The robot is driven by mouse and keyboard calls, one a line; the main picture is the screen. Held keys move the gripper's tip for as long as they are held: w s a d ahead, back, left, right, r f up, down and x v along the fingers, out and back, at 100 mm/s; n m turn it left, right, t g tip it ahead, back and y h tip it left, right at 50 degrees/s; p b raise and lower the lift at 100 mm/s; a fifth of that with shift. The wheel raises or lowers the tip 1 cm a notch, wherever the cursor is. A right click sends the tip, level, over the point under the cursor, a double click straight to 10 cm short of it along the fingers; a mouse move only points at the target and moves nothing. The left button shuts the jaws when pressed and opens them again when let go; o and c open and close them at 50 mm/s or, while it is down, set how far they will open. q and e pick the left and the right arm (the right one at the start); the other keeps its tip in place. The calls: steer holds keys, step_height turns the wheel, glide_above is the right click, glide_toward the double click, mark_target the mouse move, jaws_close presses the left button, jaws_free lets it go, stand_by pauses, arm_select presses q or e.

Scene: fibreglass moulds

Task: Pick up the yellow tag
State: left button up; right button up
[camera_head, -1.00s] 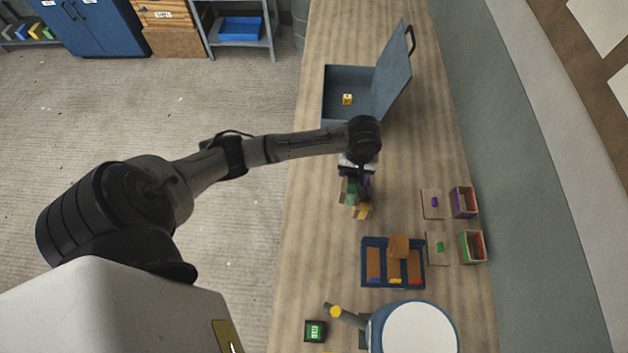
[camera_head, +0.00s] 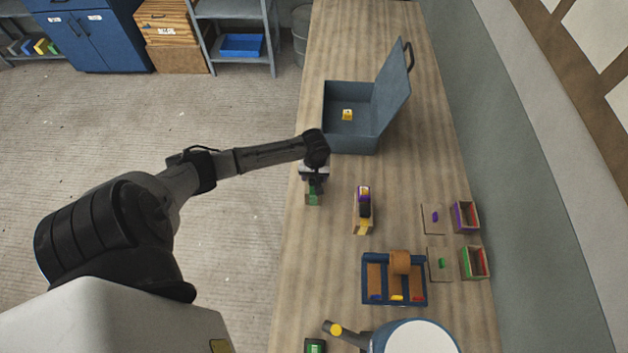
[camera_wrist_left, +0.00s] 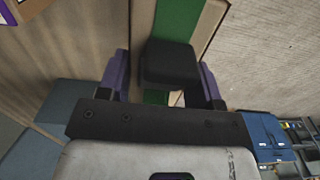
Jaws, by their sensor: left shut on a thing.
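A small yellow tag (camera_head: 347,115) with a dark mark lies inside the open blue-grey case (camera_head: 350,145) at the back of the bench. My left gripper (camera_head: 314,182) is nearer than the case, close to the bench's left edge. It is shut on a green-and-tan block (camera_head: 313,198) with a dark raised grip. In the left wrist view, the dark grip of the green-and-tan block (camera_wrist_left: 168,65) is between the purple-sided fingers (camera_wrist_left: 165,88). The yellow tag is not clearly seen there. My right gripper is out of view.
A purple, black and yellow block (camera_head: 363,210) stands right of my left gripper. A blue tray (camera_head: 393,303) with compartments is nearer. Small open boxes (camera_head: 466,216) and flat cards (camera_head: 432,217) lie at right. The raised case lid (camera_head: 390,90) stands up on the right side.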

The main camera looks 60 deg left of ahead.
arm_select(q)
steer(key=shift+a+f, duration=0.1)
steer(key=shift+f, duration=1.95)
steer(key=shift+f, duration=0.2)
steer(key=o, duration=1.1)
steer(key=shift+o, duration=0.2)
